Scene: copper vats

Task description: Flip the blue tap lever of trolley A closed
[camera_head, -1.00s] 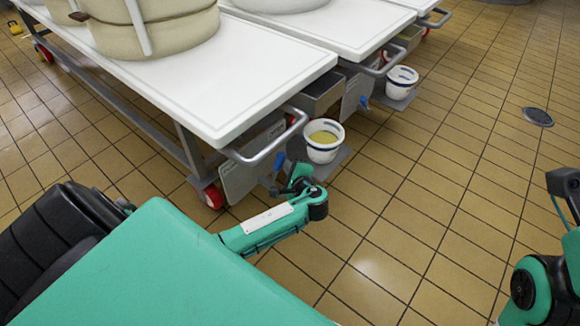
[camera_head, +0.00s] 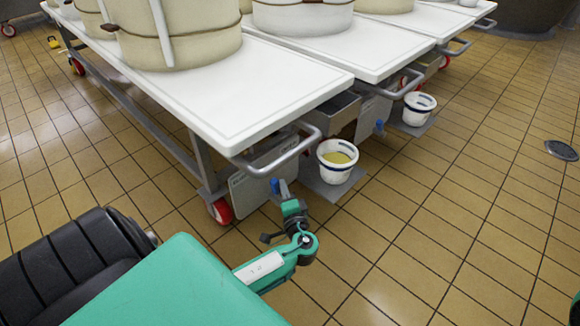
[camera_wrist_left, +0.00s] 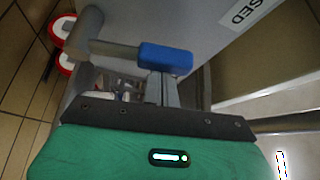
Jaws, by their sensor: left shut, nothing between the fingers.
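The blue tap lever (camera_head: 275,186) is at the near end of the nearest trolley (camera_head: 225,110), below its push handle. In the left wrist view the blue lever grip (camera_wrist_left: 166,58) lies across the picture, with its metal stem running left to the tap. My left gripper (camera_head: 284,188) is shut and empty, close beside the lever. In the left wrist view its fingers (camera_wrist_left: 162,86) are just below the blue grip and overlap its lower edge. I cannot tell whether they touch. My right gripper is out of view.
A panel label (camera_wrist_left: 245,12) ends in "SED". More trolleys stand behind, one with another bucket (camera_head: 420,100). Tiled floor (camera_head: 450,210) is free at right.

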